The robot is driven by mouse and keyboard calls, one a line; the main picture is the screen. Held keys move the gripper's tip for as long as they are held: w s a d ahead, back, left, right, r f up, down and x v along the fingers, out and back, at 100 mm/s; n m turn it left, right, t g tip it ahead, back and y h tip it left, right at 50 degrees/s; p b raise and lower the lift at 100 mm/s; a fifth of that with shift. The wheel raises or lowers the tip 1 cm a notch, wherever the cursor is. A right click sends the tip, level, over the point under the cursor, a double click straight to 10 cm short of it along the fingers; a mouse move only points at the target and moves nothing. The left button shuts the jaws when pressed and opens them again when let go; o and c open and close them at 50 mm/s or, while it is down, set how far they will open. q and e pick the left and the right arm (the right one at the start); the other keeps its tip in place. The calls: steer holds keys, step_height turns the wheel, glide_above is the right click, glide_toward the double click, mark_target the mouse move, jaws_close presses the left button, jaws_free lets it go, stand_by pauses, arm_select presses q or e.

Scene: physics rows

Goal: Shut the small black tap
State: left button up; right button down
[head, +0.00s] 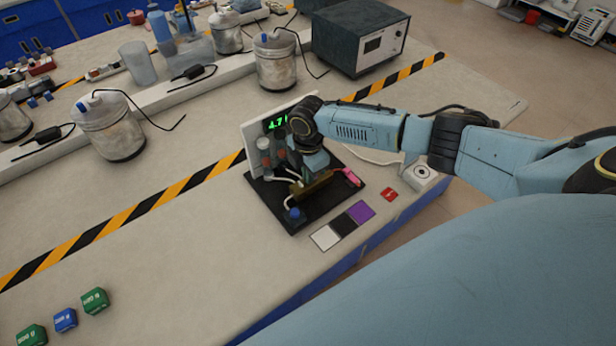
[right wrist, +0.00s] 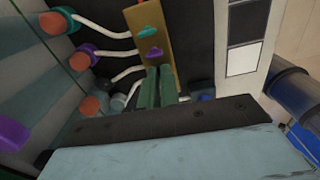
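A brass-coloured manifold block (head: 314,187) sits on a black rig board (head: 290,222) near the table's front edge. In the right wrist view the block (right wrist: 156,40) carries a teal tap handle (right wrist: 150,32) and a purple tap handle (right wrist: 154,53). In the head view my right wrist covers part of the rig. My left gripper is not in view.
White tubes run from the block to capped bottles (right wrist: 88,105). A digital display (head: 276,122) stands behind the rig. White, black and purple squares (head: 343,224) and a red button (head: 389,194) lie in front.

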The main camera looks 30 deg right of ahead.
steer(key=m+p, duration=0.2)
steer(key=m, duration=0.1)
steer(key=m+p, duration=0.1)
steer(key=shift+r+m+p, duration=0.25)
steer(key=shift+m+p, duration=0.05)
steer(key=shift+m, duration=0.1)
steer(key=shift+f+m+p, duration=0.2)
steer(key=shift+m+p, duration=0.1)
steer(key=shift+m, duration=0.5)
steer(key=shift+m+p, duration=0.45)
steer(key=shift+m, duration=0.15)
steer(key=m+p, duration=0.2)
steer(key=m, duration=0.1)
steer(key=shift+a+r, duration=0.1)
steer(key=shift+r, duration=0.05)
steer(key=shift+m+p, duration=0.4)
steer(key=shift+m, duration=0.8)
steer(key=shift+f, duration=0.25)
